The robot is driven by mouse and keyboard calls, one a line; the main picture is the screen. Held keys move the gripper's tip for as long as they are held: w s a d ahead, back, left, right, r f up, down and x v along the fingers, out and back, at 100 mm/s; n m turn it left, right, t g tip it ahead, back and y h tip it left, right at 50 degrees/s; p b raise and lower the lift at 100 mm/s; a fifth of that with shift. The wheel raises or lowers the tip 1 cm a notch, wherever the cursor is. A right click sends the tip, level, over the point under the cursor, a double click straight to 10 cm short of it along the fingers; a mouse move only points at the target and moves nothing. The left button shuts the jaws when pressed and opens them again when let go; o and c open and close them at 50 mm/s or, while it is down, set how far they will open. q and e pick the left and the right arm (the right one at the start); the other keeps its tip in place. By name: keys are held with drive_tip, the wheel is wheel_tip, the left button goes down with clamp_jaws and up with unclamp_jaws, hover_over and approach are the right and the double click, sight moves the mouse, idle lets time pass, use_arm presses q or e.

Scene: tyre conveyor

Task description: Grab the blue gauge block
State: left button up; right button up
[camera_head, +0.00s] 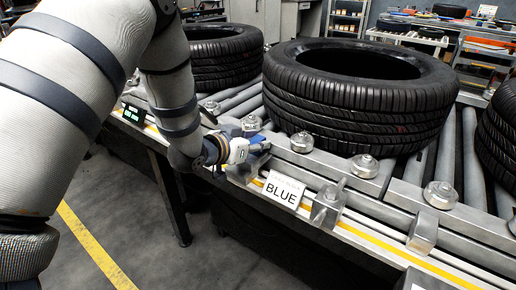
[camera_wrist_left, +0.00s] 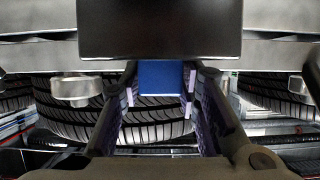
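The blue gauge block (camera_wrist_left: 160,76) shows in the left wrist view as a plain blue face between the tips of my two fingers. My left gripper (camera_wrist_left: 160,100) has one finger close along each side of it. I cannot tell whether the finger pads touch the block. In the head view my left gripper (camera_head: 256,148) is at the conveyor's near edge, beside the white BLUE sign (camera_head: 284,190). There the gripper and wrist make the block hard to pick out. My right gripper is not in view.
A large tyre (camera_head: 360,108) lies on the rollers just behind my gripper, with another tyre (camera_head: 222,62) farther left. Metal knobs (camera_head: 364,166) and grey blocks (camera_head: 327,204) stand along the near rail. The floor in front is clear.

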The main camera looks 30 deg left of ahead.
use_arm(q)
drive_tip(key=shift+r, duration=0.15)
clamp_jaws()
